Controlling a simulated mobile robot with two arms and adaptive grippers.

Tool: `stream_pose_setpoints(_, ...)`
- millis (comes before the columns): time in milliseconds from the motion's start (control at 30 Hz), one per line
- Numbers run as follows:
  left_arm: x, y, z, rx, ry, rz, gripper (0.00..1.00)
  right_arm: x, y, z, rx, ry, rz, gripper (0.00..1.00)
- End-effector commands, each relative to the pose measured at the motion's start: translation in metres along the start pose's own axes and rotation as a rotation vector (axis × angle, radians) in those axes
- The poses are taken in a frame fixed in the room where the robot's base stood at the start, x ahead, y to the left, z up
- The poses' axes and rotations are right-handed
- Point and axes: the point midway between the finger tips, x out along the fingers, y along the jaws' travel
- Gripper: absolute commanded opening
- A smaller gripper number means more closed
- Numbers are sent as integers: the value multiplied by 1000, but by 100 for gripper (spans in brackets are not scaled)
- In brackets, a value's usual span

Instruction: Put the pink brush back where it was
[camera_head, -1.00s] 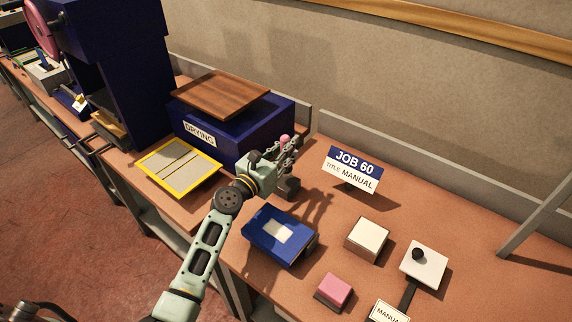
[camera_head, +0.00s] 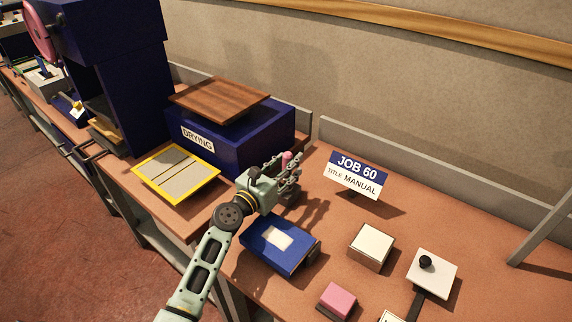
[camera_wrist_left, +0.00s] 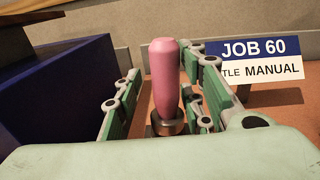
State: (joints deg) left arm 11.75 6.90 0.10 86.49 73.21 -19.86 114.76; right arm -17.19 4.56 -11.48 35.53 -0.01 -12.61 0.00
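The pink brush (camera_wrist_left: 165,78) stands upright between the fingers of my left gripper (camera_wrist_left: 162,100) in the left wrist view. Gaps show between its handle and the fingers, so the gripper looks open around it. A round grey metal part (camera_wrist_left: 167,125) surrounds the handle's lower end; what lies below is hidden. In the head view, the brush's pink end (camera_head: 287,155) shows at my left gripper (camera_head: 285,168), in front of the blue drying box (camera_head: 232,146). A dark block (camera_head: 290,197) is partly hidden below the gripper. My right gripper is not in view.
A blue pad with a white patch (camera_head: 263,250) lies just in front of the gripper. The JOB 60 sign (camera_head: 357,175) stands to the right. A white-topped block (camera_head: 371,247), a pink block (camera_head: 337,300) and a black-knobbed plate (camera_head: 432,273) are farther right. A yellow-framed screen (camera_head: 177,174) lies left.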

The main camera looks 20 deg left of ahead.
Motion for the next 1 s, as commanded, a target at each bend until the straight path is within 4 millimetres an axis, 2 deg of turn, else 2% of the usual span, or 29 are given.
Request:
stream_pose_setpoints(367, -2, 0, 4, 0, 1, 0, 39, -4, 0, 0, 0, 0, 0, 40)
stream_pose_setpoints(467, -16, 0, 1, -1, 2, 0, 39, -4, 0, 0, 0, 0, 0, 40)
stream_pose_setpoints(800, -88, 0, 1, 0, 2, 0, 39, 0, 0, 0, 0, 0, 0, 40)
stream_pose_setpoints(1000, -114, 0, 2, 0, 1, 0, 39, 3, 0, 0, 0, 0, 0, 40)
